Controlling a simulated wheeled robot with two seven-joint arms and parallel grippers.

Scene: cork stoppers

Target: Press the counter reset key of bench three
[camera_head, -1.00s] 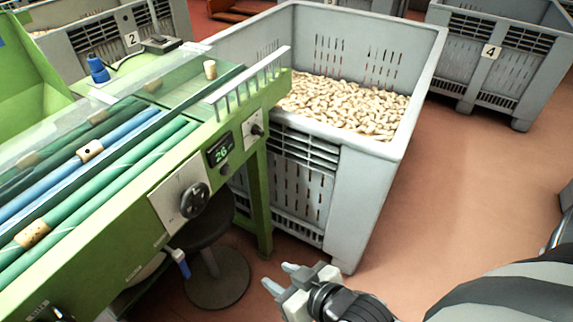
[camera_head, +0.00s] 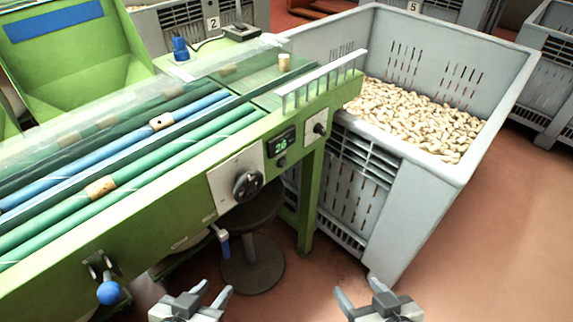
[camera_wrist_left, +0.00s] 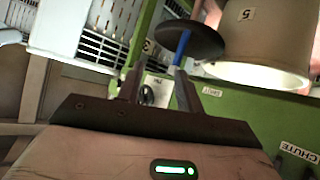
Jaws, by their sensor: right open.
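The green sorting bench (camera_head: 150,235) runs from the left to the middle in the head view. Its counter display (camera_head: 281,143) glows green and seems to read 26. A small dark round key (camera_head: 282,162) sits just below the display. No bench number shows on this bench. My left gripper (camera_head: 215,289) is open and empty below the bench front, left of and below the counter. In the left wrist view its fingers (camera_wrist_left: 157,88) stand apart. My right gripper (camera_head: 358,288) is open and empty in front of the grey crate, right of and below the counter.
A black dial (camera_head: 247,186), a switch (camera_head: 319,128) and a blue-knobbed lever (camera_head: 108,292) are on the bench front. A dark stool (camera_head: 252,275) stands under the bench. A grey crate (camera_head: 425,215) of corks stands right. Red floor is free at far right.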

